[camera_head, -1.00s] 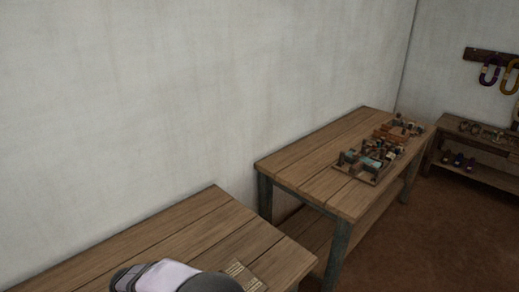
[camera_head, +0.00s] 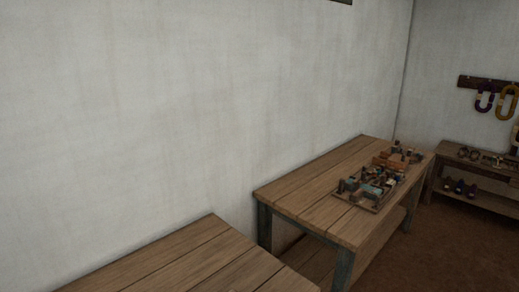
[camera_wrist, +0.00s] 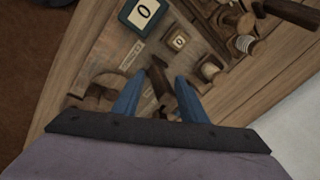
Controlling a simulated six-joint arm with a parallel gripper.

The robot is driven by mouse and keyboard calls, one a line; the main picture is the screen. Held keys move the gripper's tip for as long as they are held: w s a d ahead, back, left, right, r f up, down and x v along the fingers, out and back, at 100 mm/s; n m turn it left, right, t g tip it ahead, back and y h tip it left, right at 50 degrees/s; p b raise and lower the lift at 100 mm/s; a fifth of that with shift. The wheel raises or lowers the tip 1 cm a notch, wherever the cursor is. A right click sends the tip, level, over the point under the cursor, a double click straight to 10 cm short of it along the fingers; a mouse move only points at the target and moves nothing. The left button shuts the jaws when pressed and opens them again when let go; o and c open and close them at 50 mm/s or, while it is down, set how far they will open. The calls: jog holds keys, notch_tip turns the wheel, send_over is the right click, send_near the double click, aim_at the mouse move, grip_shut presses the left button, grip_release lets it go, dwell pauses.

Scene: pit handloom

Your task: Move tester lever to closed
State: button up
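In the wrist view, my gripper (camera_wrist: 158,80) shows two blue fingers pointing down at a wooden board (camera_wrist: 104,52) carrying small devices. The fingers are apart. A dark brown lever-like handle (camera_wrist: 160,82) shows between them with a gap on each side; it looks like the tester lever, though I cannot tell its position for sure. Above it are a dark teal-framed panel (camera_wrist: 143,13) marked 0 and a smaller wooden block (camera_wrist: 180,40) with a cream face. My gripper is not in the head view.
In the head view, a wooden table (camera_head: 305,190) holds a cluster of small parts (camera_head: 375,185) at its right side. A bare bench top (camera_head: 190,262) is in front. A shelf unit (camera_head: 480,200) and wall rack (camera_head: 488,83) stand at right. In the wrist view, a spool (camera_wrist: 245,43) and a dark handle (camera_wrist: 290,12) lie upper right.

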jog(key=shift+w+f, duration=0.1)
jog(key=shift+f, duration=0.45)
jog(key=shift+w, duration=0.2)
jog(key=shift+d+r, duration=0.3)
jog(key=shift+r, duration=0.15)
jog(key=shift+a+f, duration=0.1)
jog(key=shift+a, duration=0.15)
jog(key=shift+w, duration=0.15)
jog(key=shift+w+a, duration=0.1)
jog(key=shift+a, duration=0.1)
jog(key=shift+s+d+b, duration=0.3)
jog(key=shift+s+d, duration=0.15)
jog(key=shift+d, duration=0.05)
dwell(0.4)
jog(key=shift+s+d, duration=0.15)
dwell(0.3)
